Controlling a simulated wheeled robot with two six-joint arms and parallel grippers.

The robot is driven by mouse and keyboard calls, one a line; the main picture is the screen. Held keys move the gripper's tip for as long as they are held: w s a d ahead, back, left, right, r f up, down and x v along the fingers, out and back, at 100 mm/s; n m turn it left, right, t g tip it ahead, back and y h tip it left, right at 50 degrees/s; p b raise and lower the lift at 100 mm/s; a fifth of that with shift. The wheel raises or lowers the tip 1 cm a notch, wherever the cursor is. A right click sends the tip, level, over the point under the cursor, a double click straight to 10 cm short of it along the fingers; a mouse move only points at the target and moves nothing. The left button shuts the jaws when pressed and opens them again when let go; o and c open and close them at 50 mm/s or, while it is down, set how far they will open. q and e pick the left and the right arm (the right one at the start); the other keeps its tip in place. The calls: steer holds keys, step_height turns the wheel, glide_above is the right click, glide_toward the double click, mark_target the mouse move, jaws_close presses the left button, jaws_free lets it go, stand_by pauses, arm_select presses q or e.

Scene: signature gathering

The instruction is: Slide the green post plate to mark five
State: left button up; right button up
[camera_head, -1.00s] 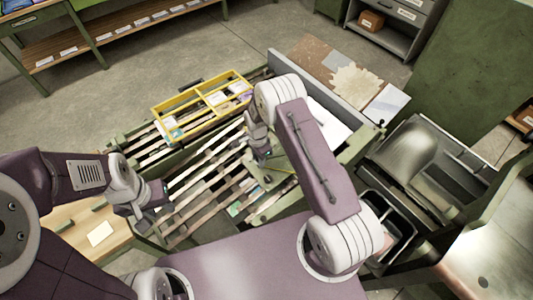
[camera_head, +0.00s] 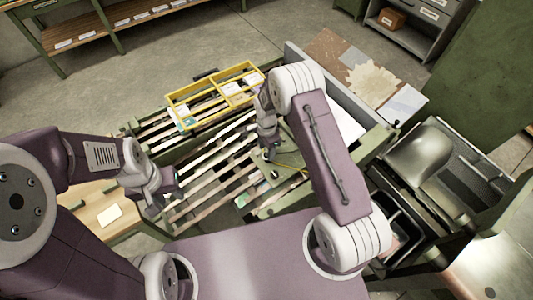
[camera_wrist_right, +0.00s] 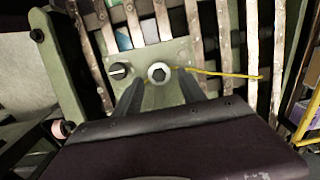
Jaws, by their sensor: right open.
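The green post plate (camera_head: 285,170) lies across the slatted rails of the bench, below my right gripper (camera_head: 268,146). In the right wrist view the plate (camera_wrist_right: 142,58) carries a round post (camera_wrist_right: 158,73) with a bolt-like top, a black knob (camera_wrist_right: 119,70) to its left, and a thin yellow pointer (camera_wrist_right: 225,74) reaching right. My right gripper is open, its two fingers (camera_wrist_right: 160,90) pointing at the post from either side; whether they touch it I cannot tell. My left gripper (camera_head: 160,198) hangs at the left end of the rails, its jaw opening unclear. No mark numbers are readable.
A yellow divided frame (camera_head: 212,95) sits over the rails' far side. A grey bar (camera_head: 345,95) and green bench edge stand right of the rails. A wooden table (camera_head: 92,215) is at left; a dark machine with a rounded metal cover (camera_head: 418,152) is at right.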

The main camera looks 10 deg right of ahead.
step_height(320, 180, up, 6)
steer(key=shift+f, duration=0.1)
stand_by(0.4)
step_height(320, 180, up, 11)
steer(key=s+d+t, duration=0.1)
steer(key=d+t, duration=0.1)
steer(key=s+d+n, duration=0.2)
steer(key=s+n, duration=1.2)
steer(key=s, duration=0.3)
steer(key=shift+s+r+g, duration=0.3)
steer(key=shift+s+g, duration=0.05)
steer(key=shift+g, duration=0.05)
